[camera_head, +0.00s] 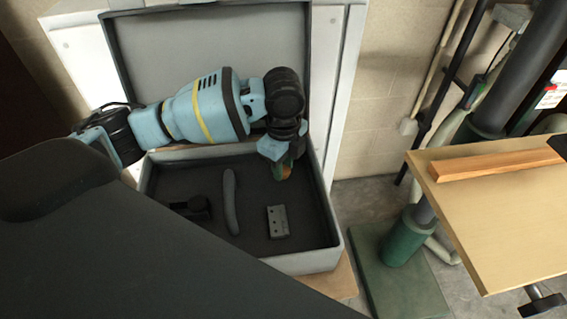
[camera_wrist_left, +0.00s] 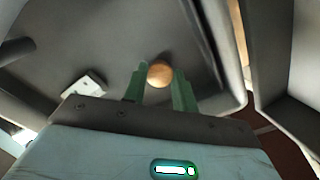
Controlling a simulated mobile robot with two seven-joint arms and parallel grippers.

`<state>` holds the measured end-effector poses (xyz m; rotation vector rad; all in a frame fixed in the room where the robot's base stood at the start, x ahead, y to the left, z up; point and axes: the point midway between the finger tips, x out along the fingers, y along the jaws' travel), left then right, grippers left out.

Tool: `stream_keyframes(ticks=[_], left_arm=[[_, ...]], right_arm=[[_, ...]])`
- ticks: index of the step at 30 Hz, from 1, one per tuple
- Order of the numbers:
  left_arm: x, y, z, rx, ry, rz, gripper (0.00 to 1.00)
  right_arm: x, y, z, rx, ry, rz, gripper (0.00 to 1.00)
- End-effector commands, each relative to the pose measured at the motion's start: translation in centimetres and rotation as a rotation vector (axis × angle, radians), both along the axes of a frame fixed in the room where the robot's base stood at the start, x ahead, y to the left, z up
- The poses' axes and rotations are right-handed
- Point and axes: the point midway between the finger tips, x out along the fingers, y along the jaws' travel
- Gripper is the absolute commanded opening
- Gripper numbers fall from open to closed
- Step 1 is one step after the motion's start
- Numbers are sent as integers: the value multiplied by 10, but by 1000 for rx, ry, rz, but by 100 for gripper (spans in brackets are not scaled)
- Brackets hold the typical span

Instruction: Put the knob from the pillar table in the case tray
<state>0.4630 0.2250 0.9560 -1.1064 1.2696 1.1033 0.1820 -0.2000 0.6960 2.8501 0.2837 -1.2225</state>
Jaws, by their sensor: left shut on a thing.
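My left gripper (camera_head: 285,165), with green fingers, points down over the back right part of the open case tray (camera_head: 327,235). It is shut on the knob (camera_head: 286,173), a small round orange-brown piece. In the left wrist view the knob (camera_wrist_left: 159,73) sits between the tips of my left gripper (camera_wrist_left: 158,85), above the dark tray floor. I cannot tell whether the knob touches the floor. The pillar table (camera_head: 490,215) is at the right, with a pale wooden top. My right gripper is not seen.
In the tray lie a grey block with holes (camera_head: 278,221), a curved grey bar (camera_head: 230,200) and a black part (camera_head: 190,206). The raised lid (camera_head: 210,45) stands behind. A wooden strip (camera_head: 500,163) lies on the pillar table. The tray floor around the block is clear.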

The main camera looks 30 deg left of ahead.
Motion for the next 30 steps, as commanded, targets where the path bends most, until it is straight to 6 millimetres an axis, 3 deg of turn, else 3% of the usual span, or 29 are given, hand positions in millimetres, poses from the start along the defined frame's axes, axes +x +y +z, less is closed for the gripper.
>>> stream_keyframes(ticks=[3, 4, 8, 20, 30], left_arm=[[0, 0, -3, 0, 1, 0, 7], [0, 0, -3, 0, 0, 0, 31], [0, 0, -3, 0, 0, 0, 48], [1, 0, 4, 0, -2, 0, 49], [1, -1, 67, -2, -7, -2, 49]], right_arm=[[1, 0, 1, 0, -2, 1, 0], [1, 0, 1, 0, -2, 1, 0], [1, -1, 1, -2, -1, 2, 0], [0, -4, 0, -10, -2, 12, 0], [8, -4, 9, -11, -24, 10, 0]])
